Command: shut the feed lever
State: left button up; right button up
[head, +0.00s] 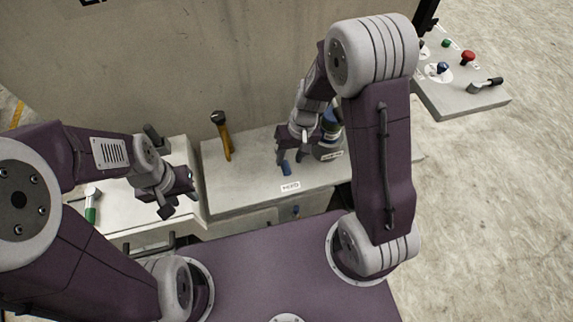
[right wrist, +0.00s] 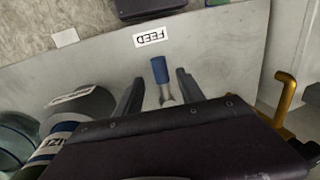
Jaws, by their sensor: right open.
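The feed lever (head: 286,169) has a blue grip and lies on the grey bench top just behind the white FEED label (head: 290,187). In the right wrist view, its blue grip (right wrist: 160,69) points toward the FEED label (right wrist: 151,38), and a pale metal shank runs back under my gripper. My right gripper (head: 284,158) is open above the lever. In the wrist view, the fingers of my right gripper (right wrist: 156,86) stand apart on either side of the lever, with gaps on both sides. My left gripper (head: 178,203) is open and empty, over the left bench.
Labelled containers (head: 329,143) stand close to the right of my right gripper. A green-handled lever (head: 91,207) is on the left bench. A side panel (head: 460,98) with knobs is at far right.

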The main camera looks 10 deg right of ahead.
aim_at(286, 166)
jog(key=f, duration=0.3)
jog(key=shift+w+a+f+b, duration=0.15)
jog(key=shift+a+f+b, duration=0.15)
jog(key=shift+a+f, duration=0.15)
jog(key=shift+f, duration=0.25)
grip_shut()
dwell(0.8)
